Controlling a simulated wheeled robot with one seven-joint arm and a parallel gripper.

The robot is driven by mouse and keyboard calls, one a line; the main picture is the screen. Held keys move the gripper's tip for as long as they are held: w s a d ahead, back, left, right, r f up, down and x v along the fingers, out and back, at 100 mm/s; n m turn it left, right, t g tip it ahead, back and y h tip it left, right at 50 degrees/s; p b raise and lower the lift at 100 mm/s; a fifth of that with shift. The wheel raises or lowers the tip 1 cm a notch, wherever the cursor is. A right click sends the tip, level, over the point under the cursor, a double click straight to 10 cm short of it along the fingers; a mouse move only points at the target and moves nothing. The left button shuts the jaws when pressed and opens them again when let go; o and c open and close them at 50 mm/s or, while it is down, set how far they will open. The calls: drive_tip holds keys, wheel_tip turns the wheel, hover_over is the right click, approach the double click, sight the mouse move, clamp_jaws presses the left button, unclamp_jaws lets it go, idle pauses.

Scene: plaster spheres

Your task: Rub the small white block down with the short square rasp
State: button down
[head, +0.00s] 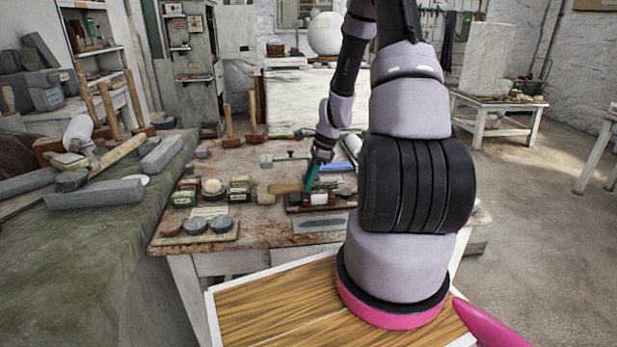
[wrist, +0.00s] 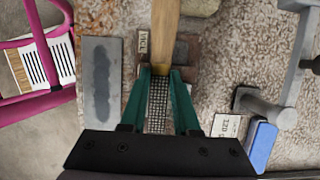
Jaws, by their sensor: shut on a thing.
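My gripper (head: 312,178) has green fingers and is low over the worn bench, pointing down. In the wrist view, the fingers close from both sides on the rasp (wrist: 158,106), a narrow dark bar with a rough toothed face. Its wooden handle (wrist: 165,35) runs to the top edge; in the head view it points left. A pale block (wrist: 200,5) is partly cut off at the top of the wrist view, right of the handle. I cannot tell for sure whether it is the small white block. The rasp is apart from it.
A grey slab with a dark patch (wrist: 98,80) lies left of the rasp in the wrist view. A blue block (wrist: 260,145) and a grey metal tool (wrist: 265,108) lie to its right. Mallets (head: 252,135) stand behind.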

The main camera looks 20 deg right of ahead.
drive_tip(key=shift+f, duration=0.35)
idle(0.6)
drive_tip(key=shift+d, duration=0.1)
drive_tip(key=shift+s+d, duration=0.15)
drive_tip(key=shift+d, duration=0.35)
drive_tip(key=shift+s+d, duration=0.15)
drive_tip(key=shift+d, duration=0.35)
drive_tip(key=shift+w+a+f, duration=0.1)
drive_tip(key=shift+w+a, duration=0.1)
drive_tip(key=shift+a, duration=0.5)
drive_tip(key=shift+w+a+r, duration=0.1)
drive_tip(key=shift+w+a, duration=0.1)
drive_tip(key=shift+a, duration=0.55)
drive_tip(key=shift+w+a+f, duration=0.1)
drive_tip(key=shift+w+a, duration=0.1)
drive_tip(key=shift+a, duration=0.5)
drive_tip(key=shift+s+d, duration=0.2)
drive_tip(key=shift+d, duration=0.5)
drive_tip(key=shift+s+d, duration=0.2)
drive_tip(key=shift+d, duration=0.55)
drive_tip(key=shift+s+d, duration=0.2)
drive_tip(key=shift+d, duration=0.5)
drive_tip(key=shift+a, duration=0.1)
drive_tip(key=shift+w+a, duration=0.2)
drive_tip(key=shift+a, duration=0.5)
drive_tip(key=shift+w+a, duration=0.25)
drive_tip(key=shift+a, duration=0.4)
drive_tip(key=shift+w+a, duration=0.2)
drive_tip(key=shift+a, duration=0.5)
drive_tip(key=shift+d, duration=0.1)
